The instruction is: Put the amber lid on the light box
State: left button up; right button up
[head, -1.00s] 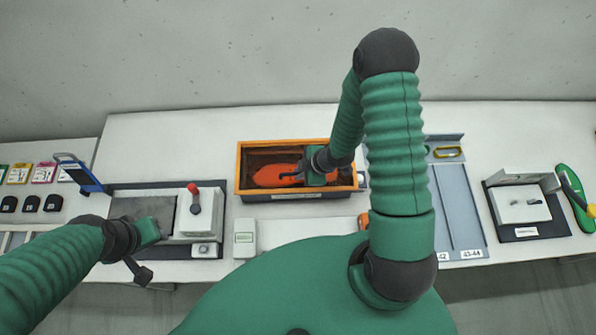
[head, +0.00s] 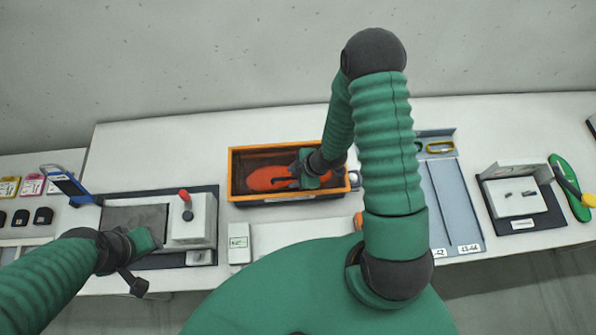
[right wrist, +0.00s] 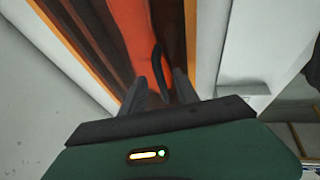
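An open box with an orange rim and brown inside (head: 236,180) stands mid-table. An orange shoe-like thing (head: 268,179) with a dark strap lies in it. My right gripper (head: 302,174) reaches into the box at the strap. In the right wrist view its two dark fingers (right wrist: 160,78) are apart, with the dark strap (right wrist: 157,62) between their tips and gaps beside it. I cannot pick out an amber lid for certain; a small orange bit (head: 358,220) shows beside my right arm. A pale flat thing (head: 290,236) is partly hidden by my body. My left gripper (head: 150,242) is low left; its fingers are unclear.
A grey press-like device with a red-knobbed lever (head: 193,218) stands beside my left gripper. A small white device (head: 239,243) sits near the front edge. A blue-grey tray (head: 455,205) and a white fixture (head: 515,198) are at the right. The table behind the box is clear.

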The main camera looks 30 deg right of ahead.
jog(key=p+v, duration=0.4)
jog(key=v, duration=1.2)
jog(key=shift+r, duration=0.15)
jog(key=shift+a, duration=0.1)
